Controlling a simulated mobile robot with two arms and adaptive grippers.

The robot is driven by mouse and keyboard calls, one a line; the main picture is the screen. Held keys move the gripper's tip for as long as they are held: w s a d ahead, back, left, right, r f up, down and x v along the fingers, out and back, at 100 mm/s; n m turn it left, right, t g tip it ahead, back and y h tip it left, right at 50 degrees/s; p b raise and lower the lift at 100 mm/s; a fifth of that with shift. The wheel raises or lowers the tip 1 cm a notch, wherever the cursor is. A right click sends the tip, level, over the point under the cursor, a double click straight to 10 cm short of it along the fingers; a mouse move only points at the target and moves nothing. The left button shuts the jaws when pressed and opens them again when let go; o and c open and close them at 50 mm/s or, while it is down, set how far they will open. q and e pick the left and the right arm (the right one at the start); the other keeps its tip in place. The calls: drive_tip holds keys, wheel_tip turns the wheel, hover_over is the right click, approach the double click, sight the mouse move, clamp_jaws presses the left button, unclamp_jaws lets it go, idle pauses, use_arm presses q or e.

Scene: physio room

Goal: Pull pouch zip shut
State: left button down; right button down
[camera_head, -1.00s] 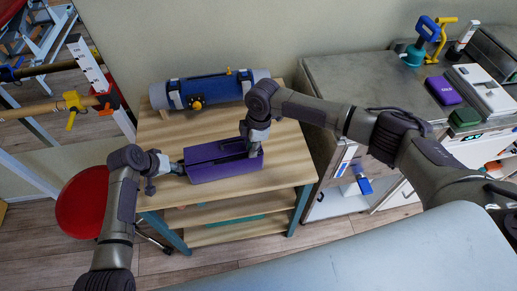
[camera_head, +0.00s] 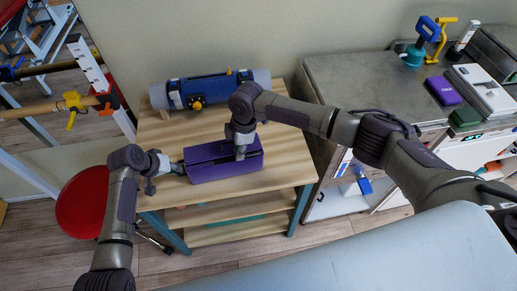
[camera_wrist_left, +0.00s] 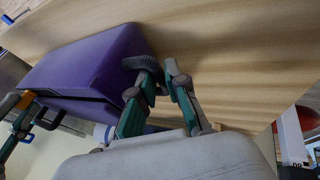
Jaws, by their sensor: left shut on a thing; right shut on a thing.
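The purple pouch (camera_head: 228,169) lies on a small wooden table, with a dark slot along its top. It also shows in the left wrist view (camera_wrist_left: 90,65). My left gripper (camera_head: 179,168) is shut at the pouch's left end; in the left wrist view its fingers (camera_wrist_left: 158,72) are beside the pouch edge, and what they grip is hard to make out. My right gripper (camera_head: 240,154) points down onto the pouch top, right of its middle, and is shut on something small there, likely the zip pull. The gripper hides the pull and part of the zip line.
A blue roll with grey ends (camera_head: 212,90) lies at the back of the wooden table (camera_head: 285,160). A red stool (camera_head: 82,203) stands to the left. A grey counter (camera_head: 360,85) is to the right and a pale padded bench (camera_head: 350,250) in front.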

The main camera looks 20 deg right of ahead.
sight(217, 163)
use_arm(q)
drive_tip(key=shift+s+f, duration=0.35)
use_arm(e)
drive_tip(key=shift+w+a, duration=0.1)
drive_tip(key=shift+a, duration=3.4)
drive_tip(key=c, duration=1.1)
unclamp_jaws()
drive_tip(key=shift+c, duration=0.2)
drive_tip(key=shift+o, duration=0.3)
drive_tip(key=shift+d, duration=0.15)
drive_tip(key=shift+r, duration=0.1)
use_arm(q)
drive_tip(key=shift+w, duration=0.1)
use_arm(e)
wheel_tip(217, 163, up, 8)
use_arm(q)
drive_tip(key=c, duration=1.4)
unclamp_jaws()
drive_tip(key=shift+o, duration=0.8)
drive_tip(key=shift+w+r, duration=0.15)
drive_tip(key=shift+r, duration=0.05)
